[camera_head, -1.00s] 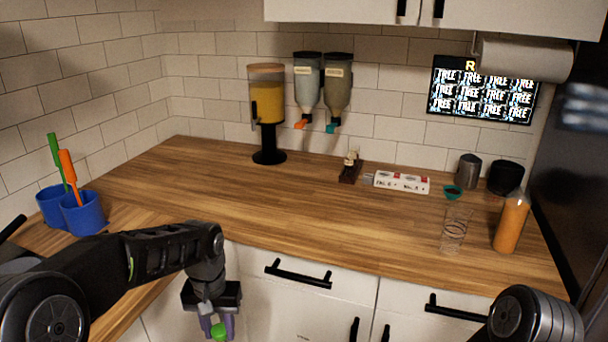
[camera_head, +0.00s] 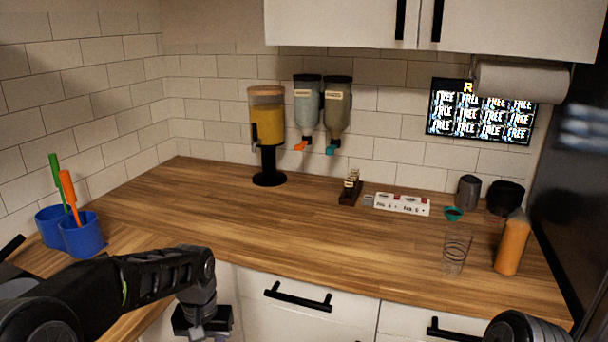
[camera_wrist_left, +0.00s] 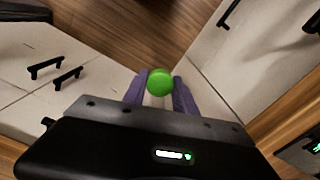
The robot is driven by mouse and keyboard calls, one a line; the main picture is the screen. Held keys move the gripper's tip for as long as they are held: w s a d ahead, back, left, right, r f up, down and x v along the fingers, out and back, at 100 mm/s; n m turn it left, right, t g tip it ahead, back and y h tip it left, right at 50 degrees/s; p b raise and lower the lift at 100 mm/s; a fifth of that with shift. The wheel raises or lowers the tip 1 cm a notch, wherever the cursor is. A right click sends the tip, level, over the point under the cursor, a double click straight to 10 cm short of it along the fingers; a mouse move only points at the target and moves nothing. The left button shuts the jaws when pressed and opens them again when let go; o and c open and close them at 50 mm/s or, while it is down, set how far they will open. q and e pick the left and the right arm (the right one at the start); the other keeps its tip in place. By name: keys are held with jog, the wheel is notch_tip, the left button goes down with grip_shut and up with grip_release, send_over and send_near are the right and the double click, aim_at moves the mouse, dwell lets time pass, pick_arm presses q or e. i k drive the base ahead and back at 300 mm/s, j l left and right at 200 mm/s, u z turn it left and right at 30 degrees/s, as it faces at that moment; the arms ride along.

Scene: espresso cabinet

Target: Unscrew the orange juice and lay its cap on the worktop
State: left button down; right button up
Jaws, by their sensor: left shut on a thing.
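The orange juice bottle (camera_head: 512,246) stands upright near the right end of the wooden worktop (camera_head: 330,235). No cap shows on its narrow top. In the left wrist view, my left gripper (camera_wrist_left: 159,88) has its purple fingers shut on a round green cap (camera_wrist_left: 160,76). This gripper is in front of the cabinet fronts, beyond the worktop's front edge, far to the left of the bottle. In the head view only its wrist and body show at the bottom edge; its fingers and the cap are out of frame. My right gripper is out of view.
A clear glass (camera_head: 455,254) stands just left of the bottle. A dark cup (camera_head: 505,197), a grey cup (camera_head: 468,192) and a small teal item (camera_head: 453,214) are behind. Blue cups (camera_head: 82,235) stand at the far left. The front middle of the worktop is clear.

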aim_at(518, 225)
jog(key=z, duration=1.9)
jog(key=i+l, duration=0.15)
jog(key=i, duration=0.45)
